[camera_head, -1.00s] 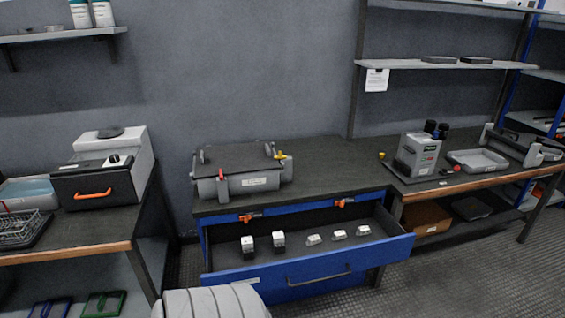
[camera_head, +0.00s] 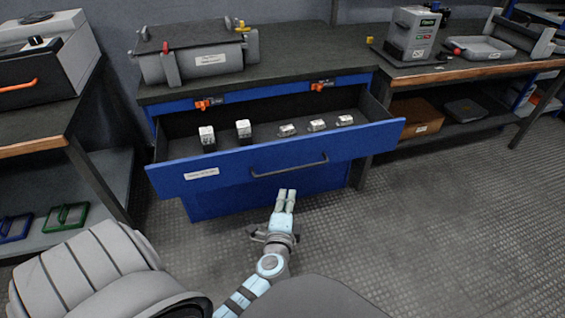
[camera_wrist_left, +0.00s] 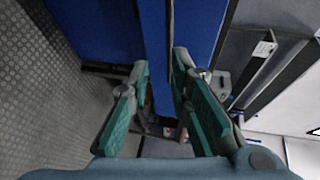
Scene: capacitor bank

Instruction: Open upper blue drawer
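The upper blue drawer (camera_head: 225,178) is pulled well out of the workbench in the head view, its inside exposed. Its dark bar handle (camera_head: 290,167) runs across the front. My left gripper (camera_head: 286,193) is a little below the handle, in front of the lower blue front (camera_head: 325,180), and looks empty. In the left wrist view the green fingers of the left gripper (camera_wrist_left: 163,78) stand apart, with blue panels (camera_wrist_left: 190,25) beyond them. Whether they touch the drawer cannot be told. My right gripper is not in view.
The drawer holds several small parts, among them a white-topped block (camera_head: 207,136). A grey device (camera_head: 195,55) sits on the bench (camera_head: 300,68). Side tables stand left (camera_head: 60,115) and right (camera_head: 470,68). Floor (camera_head: 430,210) at the front right is clear.

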